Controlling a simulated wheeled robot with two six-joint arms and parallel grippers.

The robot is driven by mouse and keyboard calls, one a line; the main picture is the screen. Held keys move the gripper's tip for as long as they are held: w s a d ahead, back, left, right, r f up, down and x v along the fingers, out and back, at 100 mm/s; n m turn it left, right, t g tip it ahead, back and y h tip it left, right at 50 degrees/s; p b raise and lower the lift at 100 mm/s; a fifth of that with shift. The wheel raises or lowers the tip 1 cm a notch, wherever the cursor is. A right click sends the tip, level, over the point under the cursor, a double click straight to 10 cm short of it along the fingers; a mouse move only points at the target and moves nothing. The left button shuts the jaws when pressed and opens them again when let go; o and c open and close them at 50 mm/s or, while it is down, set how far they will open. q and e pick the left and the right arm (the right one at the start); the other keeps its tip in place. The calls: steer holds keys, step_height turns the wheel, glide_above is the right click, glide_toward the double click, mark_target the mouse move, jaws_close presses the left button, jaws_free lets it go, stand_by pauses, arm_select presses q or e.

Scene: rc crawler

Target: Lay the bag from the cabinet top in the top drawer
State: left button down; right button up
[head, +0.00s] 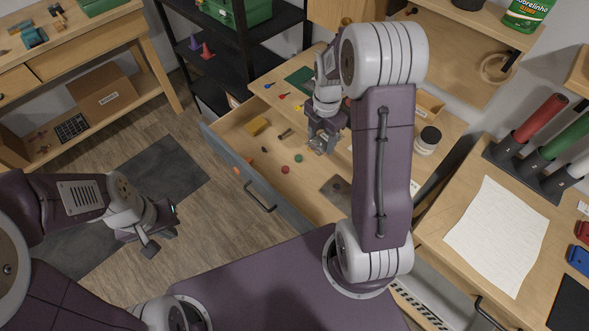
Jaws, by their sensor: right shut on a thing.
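The top drawer (230,165) is pulled out of the cabinet, and several small things lie in it. My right gripper (321,140) hangs over the drawer's inner part, near the cabinet top (270,77). It is shut on a small greyish thing (318,146), which looks like the bag; the fingers hide much of it. I cannot tell whether it touches the drawer floor. My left gripper (160,240) is empty above the floor, left of the drawer; its finger gap is unclear.
In the drawer lie a yellow block (257,126), a red round piece (285,169) and a grey plate (337,190). Darts and a green piece (299,77) lie on the cabinet top, with a dark-lidded jar (427,140) to the right. The drawer's left middle has free room.

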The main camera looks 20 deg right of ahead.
mark_target(310, 180)
steer(key=shift+w+a+f+n, duration=0.1)
steer(key=shift+a+f+n, duration=0.1)
steer(key=shift+a+f, duration=0.25)
steer(key=shift+w+a+f+n, duration=0.1)
steer(key=shift+a+f+n, duration=0.15)
steer(key=shift+a, duration=0.4)
steer(key=shift+f, duration=0.1)
step_height(310, 180, down, 18)
steer(key=shift+r+b, duration=0.1)
steer(key=shift+b, duration=0.4)
steer(key=shift+f, duration=0.2)
steer(key=o, duration=1.2)
steer(key=shift+o, duration=0.2)
step_height(310, 180, up, 12)
steer(key=shift+r, duration=0.25)
